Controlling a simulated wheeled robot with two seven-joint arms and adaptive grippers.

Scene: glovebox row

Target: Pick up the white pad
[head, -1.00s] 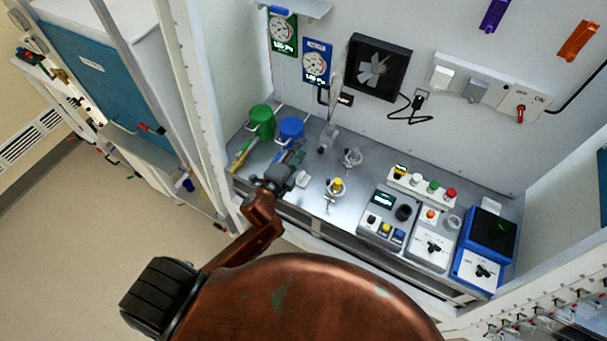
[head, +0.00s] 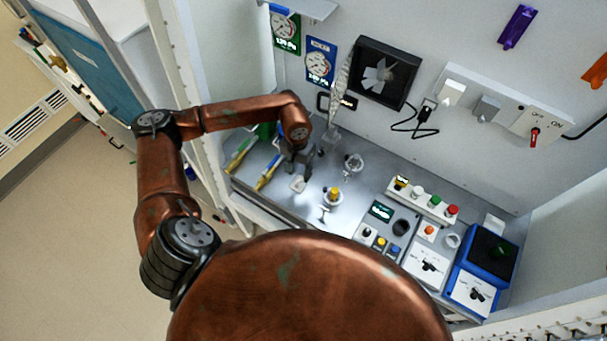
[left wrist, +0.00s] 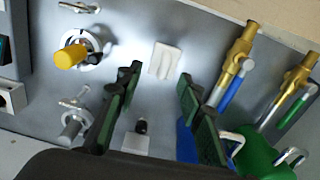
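The white pad (head: 298,184) is a small, pale, flat piece lying on the grey bench, left of the yellow-topped fitting. It also shows in the left wrist view (left wrist: 165,60), just beyond my fingertips and between their lines. My left gripper (head: 297,172) points down beside the pad in the head view, partly under its own arm link. In the left wrist view my left gripper (left wrist: 159,76) is open, its two dark green-lined fingers wide apart with nothing between them. The pad looks untouched. How high the fingers are above the bench is hard to tell. My right gripper is not in view.
A yellow-topped round fitting (left wrist: 75,55) stands to one side of the pad, brass-ended tools (left wrist: 235,65) to the other. A blue cup (left wrist: 187,145) and a green cup (left wrist: 262,158) are near the fingers. Control boxes (head: 430,262) fill the bench's right.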

